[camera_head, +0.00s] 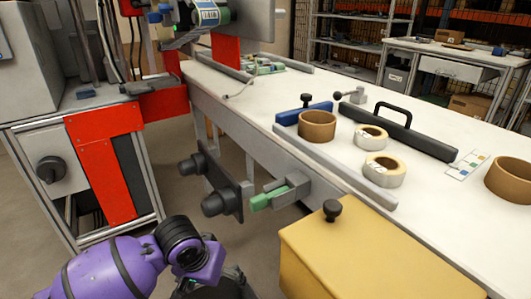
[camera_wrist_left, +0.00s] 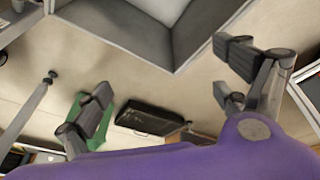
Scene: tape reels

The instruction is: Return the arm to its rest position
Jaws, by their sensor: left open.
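My left arm enters the head view at the lower left, and its gripper (camera_head: 215,287) is low at the bottom edge, partly cut off. It is below and apart from the white table (camera_head: 228,88). In the left wrist view the two fingers of the gripper (camera_wrist_left: 163,68) are spread wide with nothing between them. On the table stand a brown tape reel (camera_head: 317,127), two cream reels (camera_head: 371,137) (camera_head: 384,171) and a larger brown reel (camera_head: 511,179) at the right edge. My right gripper is not in view.
A yellow box with a black knob (camera_head: 350,262) stands at the table's front. A grey plate with black knobs (camera_head: 222,185) and a green-and-grey clamp (camera_head: 279,194) stick out from the table side. A red-panelled machine (camera_head: 104,165) stands at the left.

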